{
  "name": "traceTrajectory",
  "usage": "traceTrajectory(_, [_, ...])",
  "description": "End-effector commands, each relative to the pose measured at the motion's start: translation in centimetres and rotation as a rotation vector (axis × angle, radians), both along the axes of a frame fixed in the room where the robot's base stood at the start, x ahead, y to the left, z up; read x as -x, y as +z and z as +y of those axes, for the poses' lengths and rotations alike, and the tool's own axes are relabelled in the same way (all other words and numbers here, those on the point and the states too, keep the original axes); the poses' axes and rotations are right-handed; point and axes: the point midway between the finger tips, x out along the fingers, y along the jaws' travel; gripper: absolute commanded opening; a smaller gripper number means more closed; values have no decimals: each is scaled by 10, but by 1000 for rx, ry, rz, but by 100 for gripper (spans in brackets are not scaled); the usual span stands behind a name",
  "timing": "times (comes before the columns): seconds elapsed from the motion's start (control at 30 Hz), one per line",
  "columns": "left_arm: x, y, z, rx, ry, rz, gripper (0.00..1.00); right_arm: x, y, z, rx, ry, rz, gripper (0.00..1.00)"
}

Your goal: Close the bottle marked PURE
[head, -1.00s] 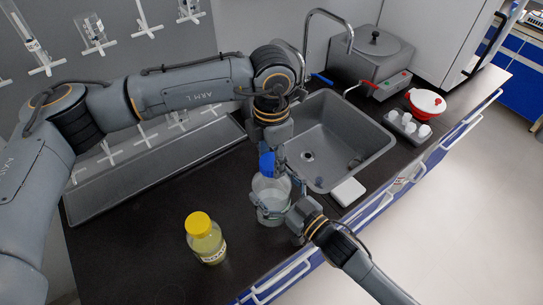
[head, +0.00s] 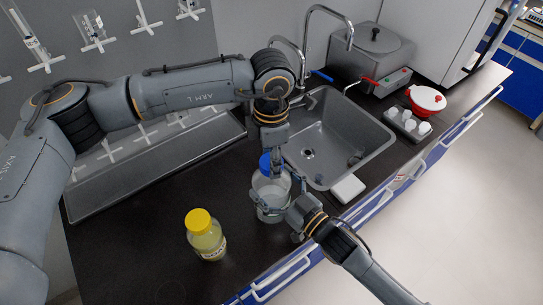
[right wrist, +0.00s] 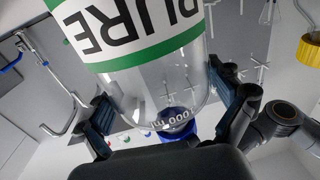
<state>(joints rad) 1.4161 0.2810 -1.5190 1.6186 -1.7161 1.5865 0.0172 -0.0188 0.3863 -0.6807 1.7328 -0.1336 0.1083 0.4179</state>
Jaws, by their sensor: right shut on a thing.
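The clear bottle (head: 268,190) stands upright on the dark counter. In the right wrist view the bottle (right wrist: 160,75) shows a green-bordered white label reading PURE, upside down in the picture. My right gripper (head: 272,208) is shut on it, with one finger on each side of the glass. The blue cap (head: 265,163) is at the bottle's mouth; I cannot tell whether it is seated. My left gripper (head: 277,154) is at the cap from above; its fingers partly hide each other, so its grip is unclear. Blue also shows through the glass in the right wrist view.
A yellow-capped bottle (head: 206,238) stands to the left on the counter. The sink (head: 338,132) lies just behind and right, with a white block (head: 347,189) at its front edge. A drying rack tray (head: 90,200) is at the left.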

Motion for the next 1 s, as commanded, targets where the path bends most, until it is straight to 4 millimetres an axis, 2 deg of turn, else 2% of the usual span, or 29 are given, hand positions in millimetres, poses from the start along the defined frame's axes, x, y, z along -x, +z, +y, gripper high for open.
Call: traceTrajectory(1.0, [0, 0, -1, 6, -2215, -5, 35, 0, 1, 0, 1, 0, -2, 4])
